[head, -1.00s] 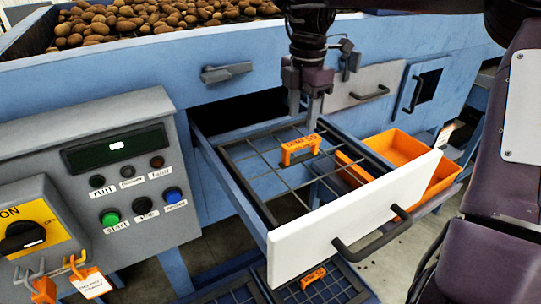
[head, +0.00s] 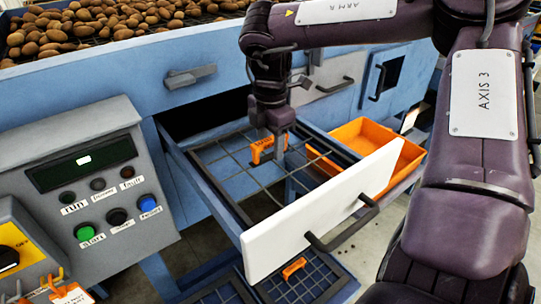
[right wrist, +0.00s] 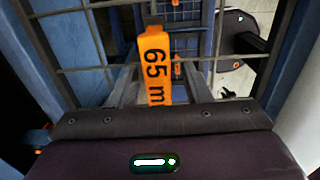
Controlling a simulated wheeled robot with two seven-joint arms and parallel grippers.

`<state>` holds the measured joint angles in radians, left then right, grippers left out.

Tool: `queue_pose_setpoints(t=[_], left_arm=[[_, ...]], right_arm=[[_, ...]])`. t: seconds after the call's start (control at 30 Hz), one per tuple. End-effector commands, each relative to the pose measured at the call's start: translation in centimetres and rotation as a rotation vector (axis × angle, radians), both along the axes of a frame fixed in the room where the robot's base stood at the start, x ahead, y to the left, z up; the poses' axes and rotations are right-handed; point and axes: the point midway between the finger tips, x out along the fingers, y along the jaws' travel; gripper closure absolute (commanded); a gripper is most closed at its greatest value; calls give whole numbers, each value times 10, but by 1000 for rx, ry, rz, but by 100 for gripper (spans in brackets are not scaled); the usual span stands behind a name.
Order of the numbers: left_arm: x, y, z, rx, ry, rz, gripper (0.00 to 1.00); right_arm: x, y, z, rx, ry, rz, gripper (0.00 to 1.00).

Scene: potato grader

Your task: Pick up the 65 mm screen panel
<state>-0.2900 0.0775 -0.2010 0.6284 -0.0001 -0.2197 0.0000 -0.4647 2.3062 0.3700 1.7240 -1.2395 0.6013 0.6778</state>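The 65 mm screen panel (head: 221,193) is a dark wire grid in a frame, lying flat in the pulled-out drawer. Its orange handle (head: 260,149) stands up near its middle; in the right wrist view the handle (right wrist: 155,68) reads "65 m", the rest being cut off. My right gripper (head: 279,143) is down at the handle. In the right wrist view its two fingers (right wrist: 157,85) are apart, one on each side of the handle, with gaps visible. The handle's lower part is hidden. My left gripper is not in view.
The drawer has a white front (head: 320,212) with a dark pull (head: 345,228). An orange bin (head: 372,139) stands right of it. Another panel with an orange handle (head: 294,268) lies below. A control box (head: 85,190) is at left; potatoes (head: 110,20) fill the top.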

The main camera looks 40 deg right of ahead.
Motion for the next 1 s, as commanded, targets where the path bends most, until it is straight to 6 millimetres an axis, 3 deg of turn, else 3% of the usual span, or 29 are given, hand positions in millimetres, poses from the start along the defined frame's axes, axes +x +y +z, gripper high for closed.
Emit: queue_pose_setpoints(t=[0.03,0.33,0.77,1.0], left_arm=[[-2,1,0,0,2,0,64],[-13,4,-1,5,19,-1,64],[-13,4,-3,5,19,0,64],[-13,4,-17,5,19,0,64]], right_arm=[[0,0,0,0,0,0,63],[0,0,0,0,0,0,100],[1,0,4,-1,-3,0,100],[2,-1,41,-5,-8,-1,100]])
